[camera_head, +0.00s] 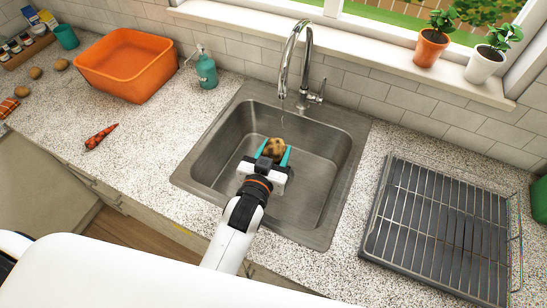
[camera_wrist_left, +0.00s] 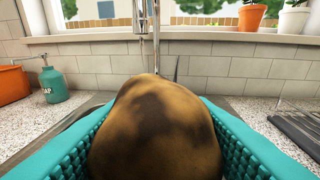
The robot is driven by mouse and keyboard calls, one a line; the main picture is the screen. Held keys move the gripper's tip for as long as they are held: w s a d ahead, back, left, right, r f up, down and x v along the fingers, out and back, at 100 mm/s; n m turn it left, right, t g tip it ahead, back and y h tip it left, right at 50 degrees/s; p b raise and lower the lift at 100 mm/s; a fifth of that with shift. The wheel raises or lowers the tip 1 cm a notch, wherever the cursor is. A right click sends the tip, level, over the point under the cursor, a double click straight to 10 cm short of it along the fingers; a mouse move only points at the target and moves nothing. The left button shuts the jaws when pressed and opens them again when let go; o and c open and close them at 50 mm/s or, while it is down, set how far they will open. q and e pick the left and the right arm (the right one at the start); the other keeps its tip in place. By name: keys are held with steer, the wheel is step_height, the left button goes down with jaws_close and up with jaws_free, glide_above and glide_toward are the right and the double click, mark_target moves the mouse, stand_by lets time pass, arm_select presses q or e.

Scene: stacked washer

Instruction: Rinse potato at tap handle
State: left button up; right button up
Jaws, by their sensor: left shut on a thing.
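A brown potato (camera_head: 273,148) is held between the teal fingers of my left gripper (camera_head: 272,157), over the sink basin (camera_head: 312,188). In the left wrist view the potato (camera_wrist_left: 155,130) fills the middle, with a ridged teal finger on each side. A chrome tap (camera_head: 290,48) arches over the sink, and a thin stream seems to fall from its spout just beyond the potato. The tap handle (camera_head: 317,93) is at the right of the tap's base. I cannot tell whether the water touches the potato. My right gripper does not show.
A drying rack (camera_head: 440,225) stands right of the sink. A soap bottle (camera_head: 206,70) and an orange tub (camera_head: 127,65) stand to the left. Potted plants (camera_head: 432,48) stand on the windowsill.

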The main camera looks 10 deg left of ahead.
mark_target(276, 147)
arm_select(q)
steer(key=w+a+f+b, duration=0.1)
steer(key=w+b, duration=0.3)
steer(key=w, duration=0.7)
steer(key=shift+a+f, duration=0.4)
steer(key=shift+f, duration=0.2)
steer(key=shift+d, duration=0.15)
steer(key=shift+w+d, duration=0.15)
steer(key=shift+d, duration=0.35)
steer(key=shift+a, duration=0.15)
steer(key=shift+a, duration=0.5)
steer(key=shift+s+d+p, duration=0.2)
steer(key=shift+s+p, duration=0.4)
steer(key=shift+s, duration=0.75)
steer(key=shift+s+d+p, duration=0.25)
steer(key=shift+s+p, duration=0.35)
steer(key=shift+s, duration=0.8)
steer(key=shift+s+d+p, duration=0.2)
steer(key=shift+s+p, duration=0.4)
steer(key=shift+s, duration=0.75)
